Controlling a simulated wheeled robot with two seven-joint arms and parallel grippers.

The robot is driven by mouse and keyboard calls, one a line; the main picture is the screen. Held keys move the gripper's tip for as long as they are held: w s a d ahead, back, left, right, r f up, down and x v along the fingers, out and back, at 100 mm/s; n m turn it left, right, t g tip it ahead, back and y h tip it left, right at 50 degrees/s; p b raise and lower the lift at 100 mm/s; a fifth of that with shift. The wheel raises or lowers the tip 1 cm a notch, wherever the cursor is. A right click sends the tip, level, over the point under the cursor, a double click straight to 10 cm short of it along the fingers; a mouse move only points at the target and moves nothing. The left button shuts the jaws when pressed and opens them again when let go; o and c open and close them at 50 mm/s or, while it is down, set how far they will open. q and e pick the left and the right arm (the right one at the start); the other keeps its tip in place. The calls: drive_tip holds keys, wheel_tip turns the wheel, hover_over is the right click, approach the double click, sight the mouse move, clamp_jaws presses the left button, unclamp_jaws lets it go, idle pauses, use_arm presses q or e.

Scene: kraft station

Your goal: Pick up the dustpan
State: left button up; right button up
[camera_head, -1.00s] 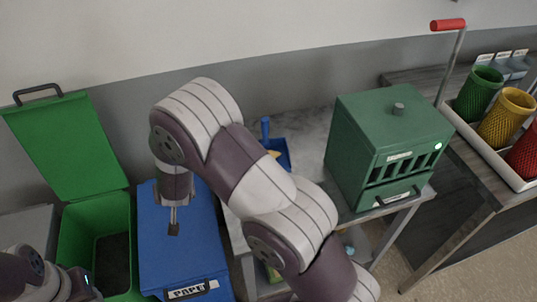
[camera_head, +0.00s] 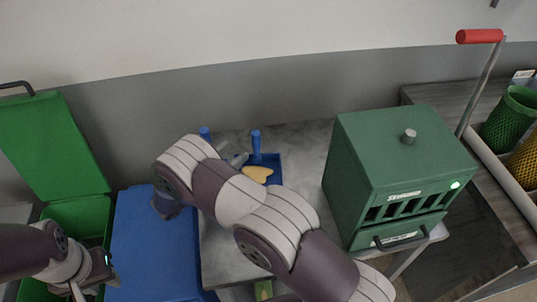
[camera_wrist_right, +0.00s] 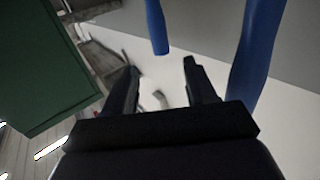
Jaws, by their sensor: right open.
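The blue dustpan (camera_head: 270,164) lies on the grey table behind my right arm in the head view, with its upright blue handle (camera_head: 256,143) and a yellowish piece (camera_head: 257,174) in front of it. A second blue handle (camera_head: 205,133) stands to its left. My right gripper (camera_wrist_right: 162,80) is open, with nothing between its fingers. In the right wrist view, a blue handle (camera_wrist_right: 157,25) is just beyond the fingers and another (camera_wrist_right: 255,55) is to the right; I cannot tell which is the dustpan's. My left gripper (camera_head: 77,288) is at lower left, its fingers unclear.
A green cabinet (camera_head: 390,150) stands on the table to the right. A blue bin (camera_head: 145,250) and an open green bin (camera_head: 90,215) stand left of it. The wall is close behind. A red-handled lever (camera_head: 480,36) rises behind the cabinet.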

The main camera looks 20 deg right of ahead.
sight(253, 136)
drive_tip(key=x, duration=0.3)
drive_tip(key=p+x, duration=0.1)
drive_tip(key=x, duration=0.1)
drive_tip(key=p+x, duration=0.1)
drive_tip(key=x, duration=0.2)
drive_tip(key=shift+w+d+r, duration=0.2)
drive_tip(key=shift+d+r, duration=0.05)
drive_tip(key=shift+d, duration=0.05)
drive_tip(key=shift+w+d, duration=0.1)
drive_tip(key=shift+d, duration=0.2)
use_arm(q)
drive_tip(key=r, duration=0.2)
drive_tip(key=shift+a+r, duration=0.4)
use_arm(e)
drive_tip(key=shift+w+d+f, duration=0.1)
drive_tip(key=shift+w+d, duration=0.05)
drive_tip(key=shift+d, duration=0.05)
clamp_jaws()
